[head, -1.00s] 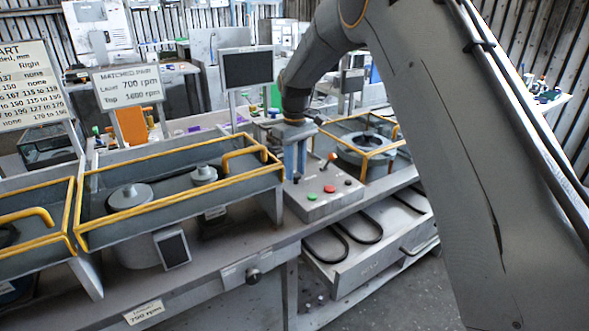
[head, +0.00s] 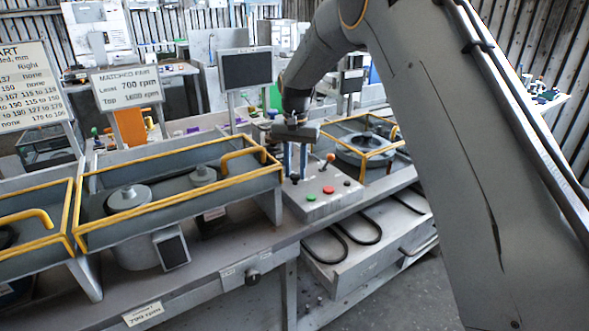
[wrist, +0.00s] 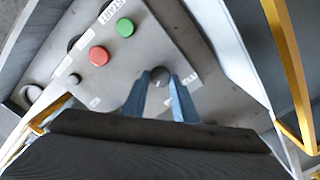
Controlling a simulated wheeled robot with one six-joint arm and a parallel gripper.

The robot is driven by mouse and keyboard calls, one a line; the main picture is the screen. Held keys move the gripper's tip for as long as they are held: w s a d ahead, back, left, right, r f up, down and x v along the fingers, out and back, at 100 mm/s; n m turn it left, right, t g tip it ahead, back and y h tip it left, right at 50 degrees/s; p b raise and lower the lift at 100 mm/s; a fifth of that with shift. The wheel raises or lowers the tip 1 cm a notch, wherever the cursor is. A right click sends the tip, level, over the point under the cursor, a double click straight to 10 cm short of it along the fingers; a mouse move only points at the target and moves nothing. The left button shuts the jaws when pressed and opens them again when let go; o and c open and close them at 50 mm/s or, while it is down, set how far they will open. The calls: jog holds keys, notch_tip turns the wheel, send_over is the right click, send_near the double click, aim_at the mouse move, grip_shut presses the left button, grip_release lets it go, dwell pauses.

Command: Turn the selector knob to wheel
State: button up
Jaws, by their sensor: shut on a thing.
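The selector knob (wrist: 160,77) is a small dark round knob on the grey control panel (wrist: 135,72). It sits between the two blue fingers of my gripper (wrist: 160,82), which is shut on it from above. In the head view my gripper (head: 295,172) points down at the back left corner of the panel (head: 318,207). A white label beside the knob is partly covered by a finger, and I cannot read the knob's setting.
A green button (head: 329,190) and a red button (head: 310,197) sit close to my gripper, with an orange-topped lever (head: 330,158) behind. Yellow-railed housings (head: 180,190) flank the panel. A dark monitor (head: 246,69) stands behind.

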aim_at(296, 175)
jog(key=m, duration=0.5)
jog(key=shift+s, duration=0.15)
jog(key=shift+m, duration=0.4)
jog(key=o, duration=1)
jog(key=shift+o, duration=0.2)
jog(key=shift+r+b, duration=0.95)
jog(key=shift+r, duration=2.95)
